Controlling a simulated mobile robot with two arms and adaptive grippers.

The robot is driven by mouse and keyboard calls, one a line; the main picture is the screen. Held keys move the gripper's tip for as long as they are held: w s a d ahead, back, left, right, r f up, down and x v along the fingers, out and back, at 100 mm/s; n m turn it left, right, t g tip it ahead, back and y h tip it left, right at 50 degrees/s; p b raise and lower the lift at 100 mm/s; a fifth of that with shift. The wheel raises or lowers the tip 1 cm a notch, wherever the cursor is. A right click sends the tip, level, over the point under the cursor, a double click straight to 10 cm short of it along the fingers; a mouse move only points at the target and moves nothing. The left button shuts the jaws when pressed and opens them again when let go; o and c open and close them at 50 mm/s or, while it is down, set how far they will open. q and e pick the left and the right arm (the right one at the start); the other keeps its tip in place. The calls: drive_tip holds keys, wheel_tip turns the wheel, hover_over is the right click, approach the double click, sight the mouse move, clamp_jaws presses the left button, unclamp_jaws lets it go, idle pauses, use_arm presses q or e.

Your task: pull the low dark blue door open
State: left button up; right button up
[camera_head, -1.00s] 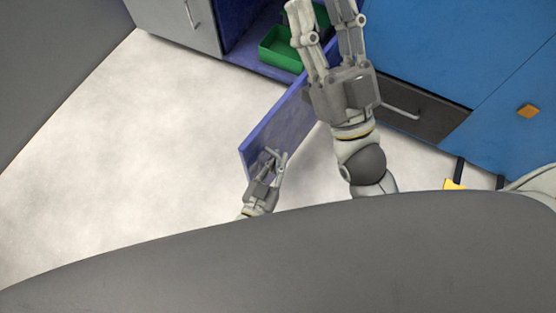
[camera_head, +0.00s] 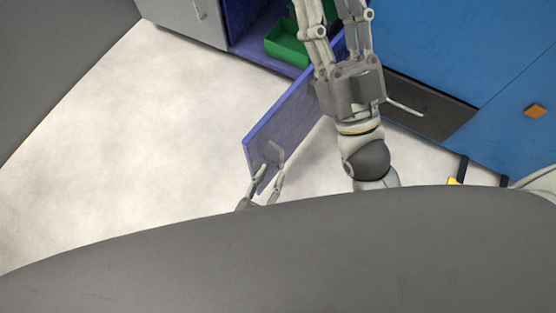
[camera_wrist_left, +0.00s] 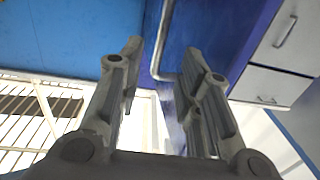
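The low dark blue door (camera_head: 295,115) stands swung out from its cabinet at a wide angle, with the inside showing. Its bent bar handle (camera_head: 276,152) is near the door's free end. My left gripper (camera_head: 266,180) is just below the handle, its fingers spread. In the left wrist view, the handle (camera_wrist_left: 164,40) shows beyond and between the open, empty fingers (camera_wrist_left: 163,58), against the dark blue panel (camera_wrist_left: 212,28). I see no finger closed on it. My right gripper (camera_head: 333,22) is above the door's hinge side, fingers apart; its tips are cut off at the top edge.
A green bin (camera_head: 287,46) sits in the open dark blue compartment. A grey cabinet (camera_head: 188,18) is at its left. Bright blue cabinets (camera_head: 450,45) and a dark drawer front (camera_head: 430,108) are on the right. The pale floor (camera_head: 130,140) left of the door is clear.

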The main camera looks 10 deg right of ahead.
use_arm(q)
drive_tip(key=shift+v, duration=2.25)
